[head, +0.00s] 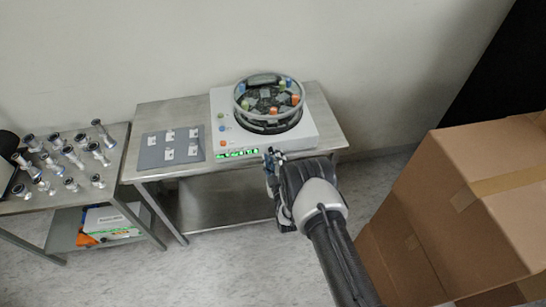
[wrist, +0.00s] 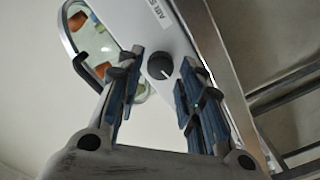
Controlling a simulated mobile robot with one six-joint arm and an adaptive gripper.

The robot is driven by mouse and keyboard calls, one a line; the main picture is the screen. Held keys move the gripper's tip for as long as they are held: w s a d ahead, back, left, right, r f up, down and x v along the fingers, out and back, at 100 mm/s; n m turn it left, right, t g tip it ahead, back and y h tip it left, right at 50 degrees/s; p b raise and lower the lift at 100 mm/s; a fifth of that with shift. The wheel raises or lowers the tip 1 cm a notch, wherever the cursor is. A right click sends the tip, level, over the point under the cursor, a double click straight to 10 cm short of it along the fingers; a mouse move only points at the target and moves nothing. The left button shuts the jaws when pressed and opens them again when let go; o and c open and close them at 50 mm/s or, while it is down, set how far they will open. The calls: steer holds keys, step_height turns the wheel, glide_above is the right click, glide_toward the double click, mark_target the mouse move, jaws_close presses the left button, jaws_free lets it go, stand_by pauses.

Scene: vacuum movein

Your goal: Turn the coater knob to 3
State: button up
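The coater (head: 222,110) is a white box with a round glass-walled chamber (head: 270,98) on top and a green lit display (head: 238,153) at its front. The coater knob (wrist: 160,65) is black and round with a pale pointer line; the wrist view shows it on the white front panel, between and beyond my fingertips. I cannot read any numbers around it. My gripper (wrist: 158,88) is open, with blue-padded fingers to either side of the knob and no visible contact. In the head view, my gripper (head: 272,158) is at the coater's front right edge and hides the knob.
The coater stands on a steel table (head: 180,112) with a grey plate (head: 151,151) holding several small white pieces. A left table (head: 75,192) holds several metal fittings. Floor (head: 235,262) is clear in front.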

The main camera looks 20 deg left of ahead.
steer(key=shift+x, duration=0.75)
steer(key=shift+c, duration=0.3)
steer(key=c, duration=0.7)
